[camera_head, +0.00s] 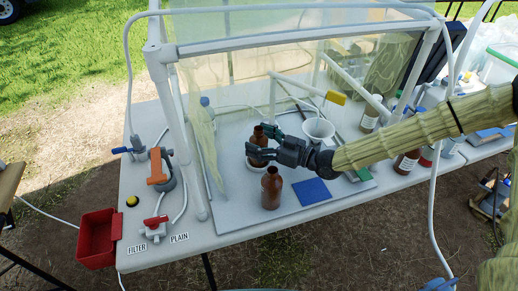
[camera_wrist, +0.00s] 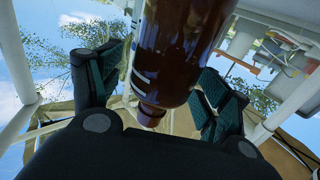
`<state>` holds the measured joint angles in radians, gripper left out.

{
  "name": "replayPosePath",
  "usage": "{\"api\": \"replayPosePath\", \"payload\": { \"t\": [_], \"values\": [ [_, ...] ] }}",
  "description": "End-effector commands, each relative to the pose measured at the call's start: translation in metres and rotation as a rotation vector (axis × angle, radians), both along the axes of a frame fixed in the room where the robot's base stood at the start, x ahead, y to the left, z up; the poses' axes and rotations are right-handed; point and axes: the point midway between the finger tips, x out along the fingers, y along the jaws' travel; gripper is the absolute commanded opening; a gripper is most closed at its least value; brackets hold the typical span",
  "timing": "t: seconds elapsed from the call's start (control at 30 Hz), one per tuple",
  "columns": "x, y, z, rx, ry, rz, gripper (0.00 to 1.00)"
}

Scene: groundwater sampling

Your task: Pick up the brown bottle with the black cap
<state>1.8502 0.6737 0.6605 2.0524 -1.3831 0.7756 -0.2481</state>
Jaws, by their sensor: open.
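A brown bottle (camera_head: 259,139) stands upright on a round white base inside the clear-walled frame. My gripper (camera_head: 255,145) is open with its fingers around this bottle. In the wrist view the brown bottle (camera_wrist: 180,50) fills the space between the two spread fingers, its neck toward the bottom of the picture; I cannot see contact on both sides. A second brown bottle (camera_head: 271,189) stands just in front, with an open-looking neck. I cannot make out a black cap on either bottle.
A white funnel cup (camera_head: 318,131), a blue square (camera_head: 311,191) and frame posts are close to my gripper. Valves (camera_head: 155,228) and a red bin (camera_head: 98,238) are at left.

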Motion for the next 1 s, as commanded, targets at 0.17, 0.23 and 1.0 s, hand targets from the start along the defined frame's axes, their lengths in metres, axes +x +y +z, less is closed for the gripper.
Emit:
{"api": "replayPosePath", "payload": {
  "t": [0.17,0.23,1.0],
  "values": [
    [0.0,0.0,0.0,0.0,0.0,0.0,0.6],
    [0.0,0.0,0.0,0.0,0.0,0.0,0.48],
    [0.0,0.0,0.031,0.001,-0.005,0.0,0.15]
  ]
}}
